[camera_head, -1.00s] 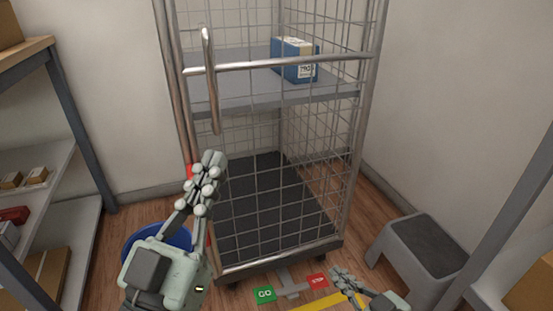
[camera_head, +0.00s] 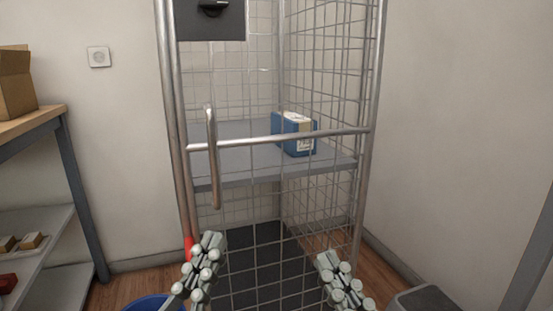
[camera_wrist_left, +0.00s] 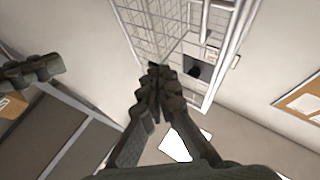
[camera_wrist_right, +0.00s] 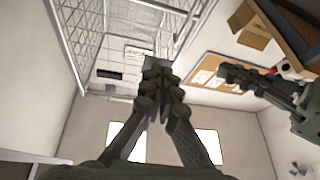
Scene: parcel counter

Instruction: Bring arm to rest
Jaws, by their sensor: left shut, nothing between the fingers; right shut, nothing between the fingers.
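My left gripper (camera_head: 206,262) is shut and empty in the head view, low in front of the left side of the wire cage trolley (camera_head: 268,138). My right gripper (camera_head: 338,278) is shut and empty, lower right, in front of the cage's right side. In the left wrist view the left fingers (camera_wrist_left: 155,75) are together with nothing between them. In the right wrist view the right fingers (camera_wrist_right: 158,70) are also together. Neither gripper visibly holds anything; contact with the cage cannot be told.
A blue box (camera_head: 296,134) stands on the cage's grey shelf (camera_head: 235,170). A shelf unit (camera_head: 68,180) with a cardboard box (camera_head: 15,84) is at the left.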

